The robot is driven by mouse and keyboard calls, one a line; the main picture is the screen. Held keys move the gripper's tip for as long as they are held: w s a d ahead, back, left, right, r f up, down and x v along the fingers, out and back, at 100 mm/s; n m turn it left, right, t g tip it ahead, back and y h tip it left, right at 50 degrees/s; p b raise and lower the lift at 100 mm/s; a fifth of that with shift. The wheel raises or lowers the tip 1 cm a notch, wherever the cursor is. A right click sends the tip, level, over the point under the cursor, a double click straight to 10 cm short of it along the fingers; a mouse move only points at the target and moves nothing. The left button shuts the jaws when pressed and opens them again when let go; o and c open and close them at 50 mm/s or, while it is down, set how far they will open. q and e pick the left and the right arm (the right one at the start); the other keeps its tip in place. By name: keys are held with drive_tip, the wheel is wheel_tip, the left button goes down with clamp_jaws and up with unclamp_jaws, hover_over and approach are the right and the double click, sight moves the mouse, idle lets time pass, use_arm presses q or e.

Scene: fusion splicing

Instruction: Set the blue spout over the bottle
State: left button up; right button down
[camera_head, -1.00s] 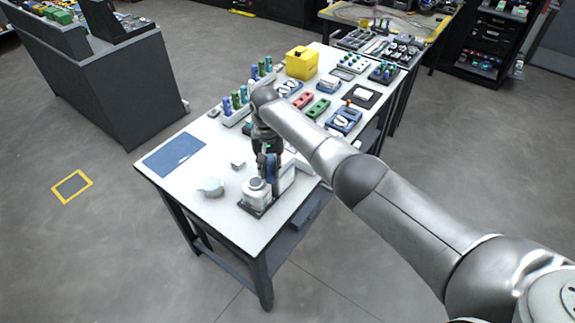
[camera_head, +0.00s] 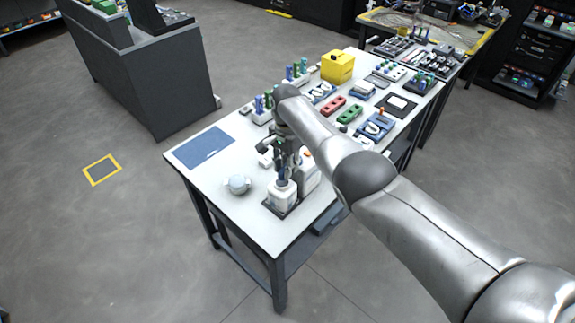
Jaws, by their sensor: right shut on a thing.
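The white bottle (camera_head: 282,197) stands upright on a dark tray (camera_head: 273,210) near the table's front edge. My right gripper (camera_head: 285,165) is above it, pointing down, shut on the small blue spout (camera_head: 283,181). The spout is at the bottle's top; I cannot tell whether it touches the neck or hovers just over it. The fingers partly hide the spout. A second white container (camera_head: 308,176) stands just behind the bottle, to its right. My left gripper is not in view.
A pale round item (camera_head: 238,185) sits left of the bottle, and a blue mat (camera_head: 204,147) lies at the table's left end. A yellow box (camera_head: 338,67), racks and colored trays fill the far part. The table's near left is clear.

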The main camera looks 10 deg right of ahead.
drive_tip(key=shift+a, duration=0.1)
idle(0.4)
drive_tip(key=c, duration=1.3)
unclamp_jaws()
drive_tip(key=shift+o, duration=0.5)
wheel_tip(320, 180, up, 12)
